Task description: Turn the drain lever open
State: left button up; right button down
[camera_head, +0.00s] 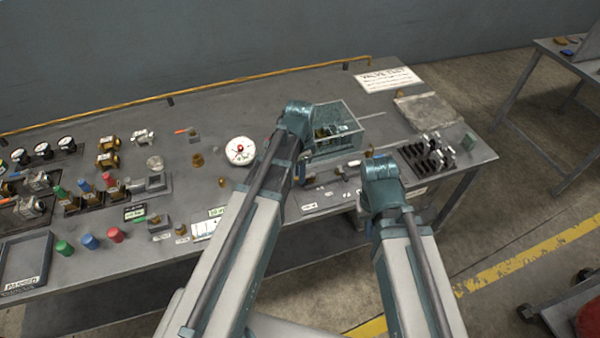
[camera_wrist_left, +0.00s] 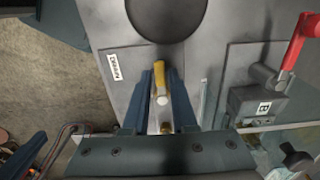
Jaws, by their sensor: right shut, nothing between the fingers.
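In the left wrist view a yellow lever (camera_wrist_left: 160,68) with a pale round end lies between the two blue fingers of my left gripper (camera_wrist_left: 163,85). The fingers stand on either side of it with narrow gaps; contact is not clear. A red-handled lever (camera_wrist_left: 296,45) on a grey block marked B stands to the right. My right gripper (camera_head: 382,168) is shut and empty near the front edge.
A white dial (camera_head: 240,151), a dark slotted rack (camera_head: 428,155) and several coloured knobs and valves stand on the bench. Bare bench lies behind the dial.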

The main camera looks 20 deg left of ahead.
pick_arm(q)
grip_shut()
jog(key=shift+s, duration=0.1)
jog(key=n, duration=0.2)
jog(key=s+d+n, duration=0.1)
jog(key=shift+n, duration=0.4)
jog(key=n, duration=0.1)
jog(key=d+n, duration=0.1)
jog(key=n, duration=0.2)
jog(key=shift+s+d, duration=0.2)
jog(key=shift+s, duration=0.05)
jog(key=n, duration=0.1)
jog(key=d+n, duration=0.1)
jog(key=n, duration=0.3)
jog(key=shift+d, duration=0.3)
jog(key=shift+w+d+n, duration=0.1)
jog(key=shift+d+n, duration=0.15)
jog(key=shift+n, duration=0.6)
jog(key=shift+w+d+n, duration=0.1)
jog(key=shift+d+n, duration=0.2)
jog(key=shift+n, duration=0.6)
jog(key=shift+w+d+n, duration=0.1)
jog(key=shift+d+n, duration=0.15)
jog(key=shift+n, duration=0.6)
